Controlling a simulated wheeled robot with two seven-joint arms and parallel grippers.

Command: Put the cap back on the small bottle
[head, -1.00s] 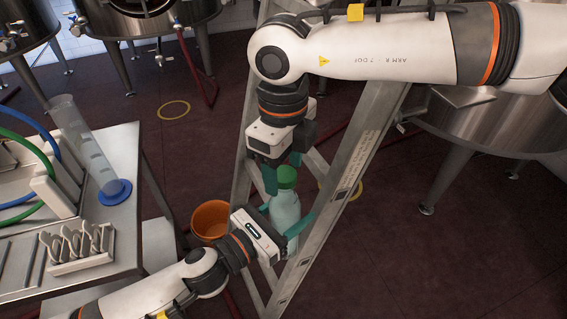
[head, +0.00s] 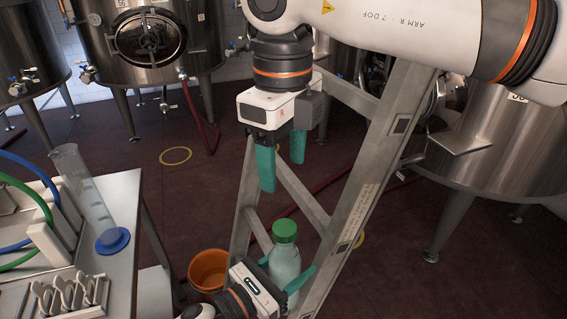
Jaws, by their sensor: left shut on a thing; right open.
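The small bottle (head: 285,264) is pale and translucent and stands upright in my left gripper (head: 288,275), which is shut around its body at the lower middle of the head view. The green cap (head: 285,230) sits on top of the bottle's neck and looks level. Whether it is screwed tight cannot be seen. My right gripper (head: 281,168) is above the bottle, with its two teal fingers apart and nothing between them. There is a clear gap between its fingertips and the cap.
An aluminium stepladder (head: 378,150) stands close behind the bottle and both grippers. An orange bucket (head: 207,270) is on the floor to the left. A steel table (head: 122,200) at left holds a clear cylinder (head: 86,190) and a rack (head: 68,295). Steel tanks (head: 150,45) stand behind.

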